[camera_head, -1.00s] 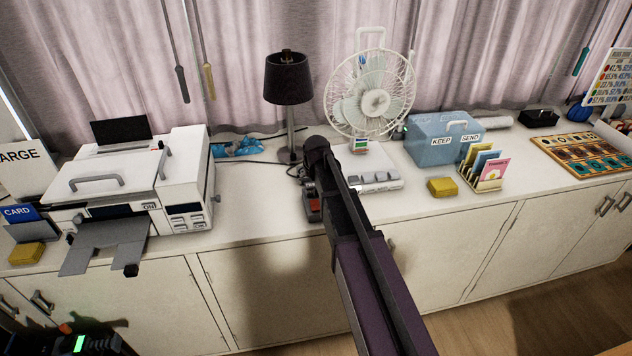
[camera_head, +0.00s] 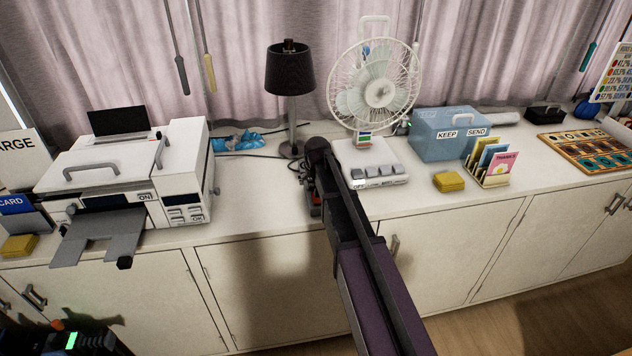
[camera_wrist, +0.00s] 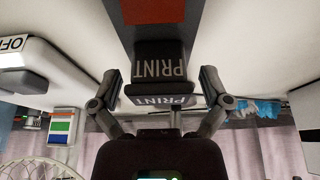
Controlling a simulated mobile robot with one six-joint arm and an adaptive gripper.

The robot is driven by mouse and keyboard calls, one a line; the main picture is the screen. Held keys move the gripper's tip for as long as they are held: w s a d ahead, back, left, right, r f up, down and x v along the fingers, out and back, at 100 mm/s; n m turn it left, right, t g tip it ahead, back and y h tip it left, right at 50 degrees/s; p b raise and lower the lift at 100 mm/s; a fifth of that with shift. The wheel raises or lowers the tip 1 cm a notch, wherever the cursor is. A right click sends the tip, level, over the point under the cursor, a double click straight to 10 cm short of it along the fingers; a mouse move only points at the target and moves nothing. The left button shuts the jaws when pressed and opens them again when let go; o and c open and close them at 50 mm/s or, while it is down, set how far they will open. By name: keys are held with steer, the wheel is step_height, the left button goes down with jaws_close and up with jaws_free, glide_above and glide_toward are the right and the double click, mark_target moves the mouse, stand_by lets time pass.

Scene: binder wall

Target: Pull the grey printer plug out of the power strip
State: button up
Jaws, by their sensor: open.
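In the wrist view, the grey plug (camera_wrist: 160,68), marked PRINT, sits at the power strip (camera_wrist: 127,40); whether it is fully seated cannot be told. My gripper (camera_wrist: 160,84) is open, with one finger on each side of the plug and a visible gap at both sides. In the head view, only a small part of the power strip (camera_head: 314,204) shows beside my arm, on the counter below the lamp. The plug and the fingertips are mostly hidden by my arm there.
The printer (camera_head: 130,180) stands to the left. The lamp (camera_head: 290,75) stands behind the strip. The fan (camera_head: 375,90) is close on the right, with its button base (camera_head: 370,160). A blue box (camera_head: 440,145) and a yellow block (camera_head: 449,181) lie farther right.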

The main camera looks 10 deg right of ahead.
steer(key=c, duration=1.2)
steer(key=o, duration=0.6)
steer(key=shift+c, duration=0.2)
steer(key=c, duration=0.4)
steer(key=shift+r+p, duration=1.5)
steer(key=shift+r, duration=0.1)
step_height(320, 180, up, 5)
steer(key=p, duration=0.5)
